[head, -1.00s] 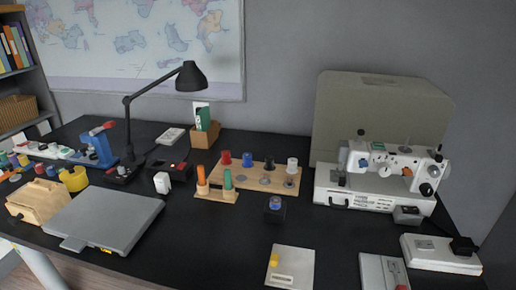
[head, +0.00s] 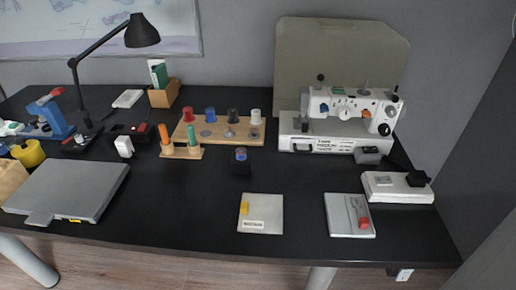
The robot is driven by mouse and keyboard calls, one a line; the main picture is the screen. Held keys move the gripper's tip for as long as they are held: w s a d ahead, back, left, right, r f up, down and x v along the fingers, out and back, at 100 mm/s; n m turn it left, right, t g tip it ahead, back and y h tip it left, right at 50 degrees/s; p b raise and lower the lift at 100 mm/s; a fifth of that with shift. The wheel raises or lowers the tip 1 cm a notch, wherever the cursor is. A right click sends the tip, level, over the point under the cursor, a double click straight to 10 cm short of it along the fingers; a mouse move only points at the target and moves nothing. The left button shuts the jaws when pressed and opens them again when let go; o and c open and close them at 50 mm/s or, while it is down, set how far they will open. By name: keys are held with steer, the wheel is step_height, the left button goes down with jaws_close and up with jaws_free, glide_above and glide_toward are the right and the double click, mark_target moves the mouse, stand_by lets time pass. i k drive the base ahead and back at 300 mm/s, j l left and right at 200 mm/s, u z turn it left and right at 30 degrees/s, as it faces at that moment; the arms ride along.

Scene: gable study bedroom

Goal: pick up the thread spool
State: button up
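Several thread spools stand on a wooden rack (head: 222,142) at the back middle of the black desk. They are a red spool (head: 188,114), a blue spool (head: 210,115), a black spool (head: 232,116) and a white spool (head: 255,116). In front of the rack, a small dark block (head: 240,169) has a blue round top (head: 241,154); I cannot tell whether that is a spool too. My gripper is not in view.
A sewing machine (head: 345,110) stands right of the rack. A black lamp (head: 142,32) and a grey flat device (head: 70,190) are at left. A pale pad (head: 262,210) and a white board (head: 350,215) lie near the front edge. Bare desk lies between them.

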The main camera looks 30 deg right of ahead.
mark_target(256, 114)
steer(key=z, duration=0.75)
